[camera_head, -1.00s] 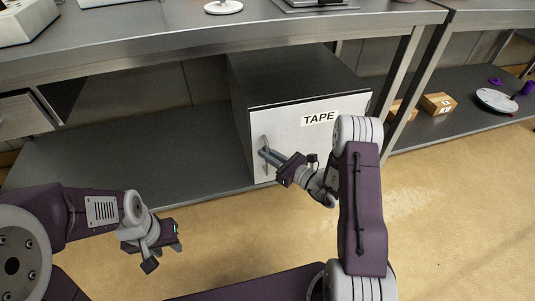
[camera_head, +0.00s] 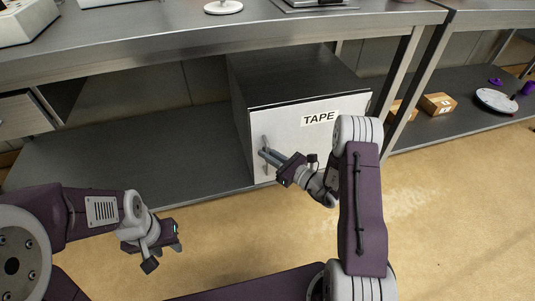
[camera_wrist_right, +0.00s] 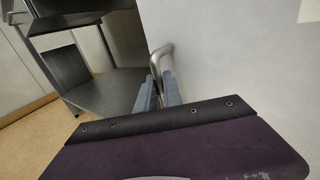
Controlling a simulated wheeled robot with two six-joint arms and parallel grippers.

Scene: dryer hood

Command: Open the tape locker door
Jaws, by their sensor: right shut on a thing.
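The tape locker (camera_head: 290,75) is a dark box with a white door (camera_head: 310,132) labelled TAPE, standing on the lower shelf under the bench. The door looks shut in the head view. A vertical metal bar handle (camera_head: 265,147) is at the door's left side. My right gripper (camera_head: 266,154) is at the handle, with its fingers shut on it. In the right wrist view the handle (camera_wrist_right: 161,55) rises between the two grey fingers (camera_wrist_right: 158,95), beside the white door (camera_wrist_right: 230,60). My left gripper (camera_head: 178,237) is empty over the floor at the lower left, with its fingertips apart.
The lower shelf (camera_head: 120,155) left of the locker is bare. Cardboard boxes (camera_head: 438,104) and a white round item (camera_head: 495,100) sit on the shelf to the right. A bench leg (camera_head: 403,85) stands right of the locker. The floor (camera_head: 235,235) in front is clear.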

